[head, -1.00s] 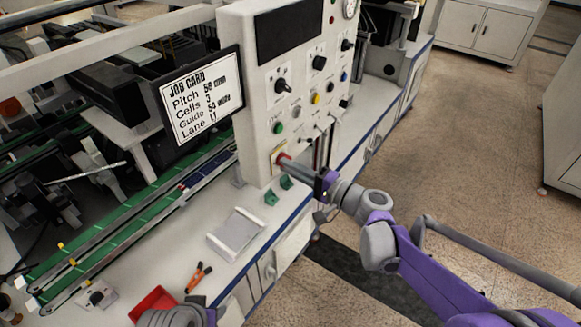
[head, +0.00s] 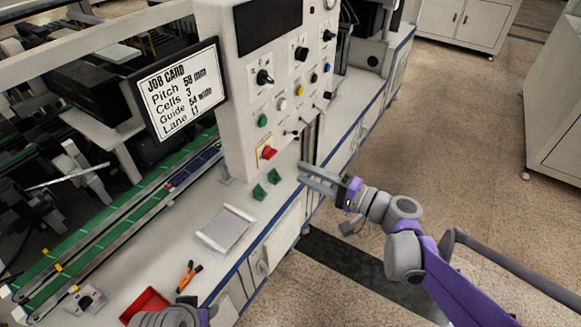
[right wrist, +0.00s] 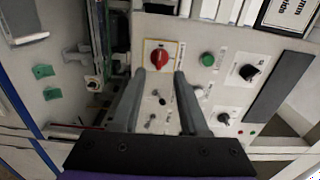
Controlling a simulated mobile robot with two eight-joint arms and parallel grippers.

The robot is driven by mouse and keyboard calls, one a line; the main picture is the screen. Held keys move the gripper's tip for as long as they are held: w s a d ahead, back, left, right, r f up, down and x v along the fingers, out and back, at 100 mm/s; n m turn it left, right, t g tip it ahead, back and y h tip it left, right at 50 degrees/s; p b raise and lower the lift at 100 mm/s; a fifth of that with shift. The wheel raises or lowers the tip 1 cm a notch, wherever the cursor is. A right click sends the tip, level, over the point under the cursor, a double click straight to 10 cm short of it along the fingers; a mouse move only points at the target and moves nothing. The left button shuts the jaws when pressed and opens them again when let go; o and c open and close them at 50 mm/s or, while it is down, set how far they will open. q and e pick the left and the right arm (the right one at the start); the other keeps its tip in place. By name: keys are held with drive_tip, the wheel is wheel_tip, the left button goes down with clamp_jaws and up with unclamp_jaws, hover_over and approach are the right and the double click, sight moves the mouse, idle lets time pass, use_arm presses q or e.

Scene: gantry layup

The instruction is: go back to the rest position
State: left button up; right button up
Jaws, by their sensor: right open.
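My right gripper (head: 305,176) is open and empty, in front of the control panel (head: 225,95) and to the right of its red knob (head: 269,153). In the right wrist view the red knob (right wrist: 160,58) shows beyond and between the two open fingers (right wrist: 160,85), apart from them. Part of my left arm (head: 170,317) shows at the bottom edge in the head view. Its gripper's fingers are not visible.
The bench carries a grey tray (head: 226,231), orange-handled pliers (head: 188,275), a red bin (head: 147,304) and two green blocks (head: 266,184). A job card screen (head: 180,90) hangs left of the panel. Open floor (head: 430,140) lies to the right.

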drive_tip(key=shift+v, duration=0.95)
